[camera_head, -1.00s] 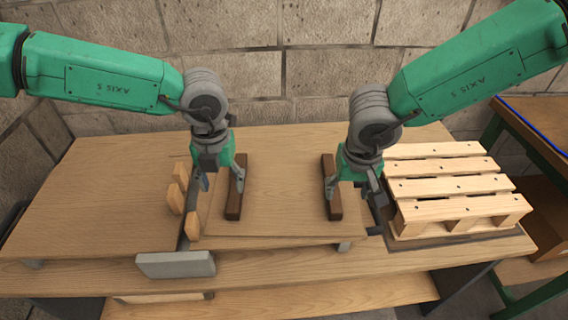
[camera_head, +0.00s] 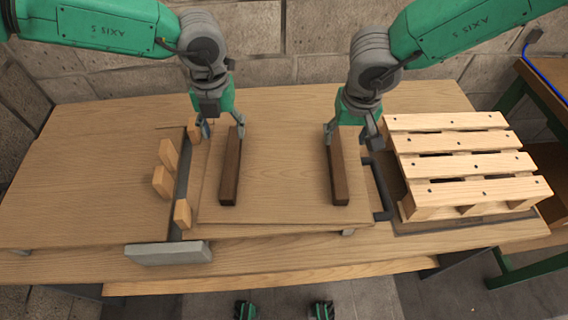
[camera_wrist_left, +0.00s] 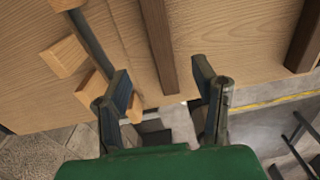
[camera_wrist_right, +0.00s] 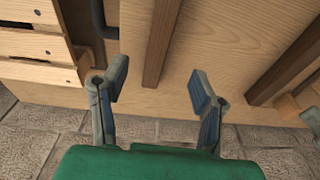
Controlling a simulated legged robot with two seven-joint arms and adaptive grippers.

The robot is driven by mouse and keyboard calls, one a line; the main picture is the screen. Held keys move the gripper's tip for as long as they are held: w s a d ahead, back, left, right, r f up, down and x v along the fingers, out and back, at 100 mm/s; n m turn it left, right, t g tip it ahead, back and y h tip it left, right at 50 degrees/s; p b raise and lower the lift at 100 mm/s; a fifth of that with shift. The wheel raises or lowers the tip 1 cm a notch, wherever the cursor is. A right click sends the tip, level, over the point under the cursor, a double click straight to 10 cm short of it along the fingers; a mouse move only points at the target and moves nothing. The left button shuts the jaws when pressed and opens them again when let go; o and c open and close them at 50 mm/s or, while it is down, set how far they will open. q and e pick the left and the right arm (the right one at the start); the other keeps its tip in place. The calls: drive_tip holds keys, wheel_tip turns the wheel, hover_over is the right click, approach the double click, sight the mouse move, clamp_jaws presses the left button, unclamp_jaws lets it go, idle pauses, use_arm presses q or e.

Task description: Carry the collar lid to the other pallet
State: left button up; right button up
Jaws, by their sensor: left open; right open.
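The collar lid (camera_head: 285,170) is a flat wooden panel lying mid-table, with two dark bars on top, a left bar (camera_head: 230,180) and a right bar (camera_head: 339,180). My left gripper (camera_head: 222,132) is open at the far end of the left bar. My right gripper (camera_head: 349,136) is open at the far end of the right bar. In the left wrist view a dark bar (camera_wrist_left: 158,45) ends between the open fingers (camera_wrist_left: 163,82). The right wrist view likewise shows a bar (camera_wrist_right: 160,45) between the fingers (camera_wrist_right: 160,83). I cannot tell whether the fingers touch the bars.
A slatted pallet (camera_head: 460,165) stands at the right end of the table. Several small wooden blocks (camera_head: 162,182) stand left of the lid. A grey block (camera_head: 168,253) is at the front edge. A bench (camera_head: 540,110) with green legs is at far right.

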sight(231, 158)
use_arm(q)
wheel_tip(231, 158, down, 12)
drive_tip(key=shift+s+r, duration=0.1)
use_arm(e)
drive_tip(key=f, duration=0.4)
drive_tip(key=w+f, duration=0.1)
drive_tip(key=f, duration=0.6)
drive_tip(key=shift+w+f, duration=0.3)
drive_tip(key=shift+f, duration=0.05)
use_arm(q)
clamp_jaws()
use_arm(e)
clamp_jaws()
